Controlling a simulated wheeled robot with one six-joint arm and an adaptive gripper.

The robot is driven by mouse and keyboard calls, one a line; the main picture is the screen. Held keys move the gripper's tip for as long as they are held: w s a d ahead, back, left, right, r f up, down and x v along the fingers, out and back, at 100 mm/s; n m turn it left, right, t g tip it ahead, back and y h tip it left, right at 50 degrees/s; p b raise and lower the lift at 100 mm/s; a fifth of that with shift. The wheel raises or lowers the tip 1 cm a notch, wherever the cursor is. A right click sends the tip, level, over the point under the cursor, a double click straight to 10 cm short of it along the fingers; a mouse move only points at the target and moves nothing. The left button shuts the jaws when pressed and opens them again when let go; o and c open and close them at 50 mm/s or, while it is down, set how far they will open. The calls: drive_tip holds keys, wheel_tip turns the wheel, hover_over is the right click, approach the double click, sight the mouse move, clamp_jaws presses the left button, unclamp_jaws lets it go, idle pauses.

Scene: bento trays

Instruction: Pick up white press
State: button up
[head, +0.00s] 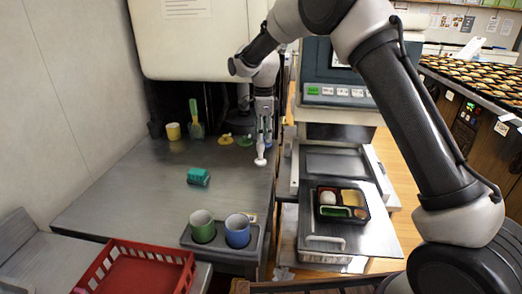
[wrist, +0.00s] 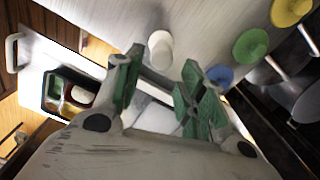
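The white press (head: 260,151) stands on the grey counter near its right edge. My gripper (head: 264,126) is just above and behind it in the head view, pointing down. In the wrist view the white press (wrist: 160,47) shows as a white round shape beyond the fingertips, between their lines. My gripper (wrist: 160,72) is open there, its green-padded fingers apart with nothing between them. Whether a finger touches the press cannot be told.
Yellow (wrist: 291,10), green (wrist: 250,46) and blue (wrist: 219,75) presses stand close by. A bento tray (head: 320,213) lies right. The counter's left middle is clear.

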sight(261, 153)
drive_tip(key=f, duration=0.8)
drive_tip(key=shift+a+f, duration=0.3)
drive_tip(key=shift+a, duration=0.1)
drive_tip(key=shift+c, duration=0.2)
clamp_jaws()
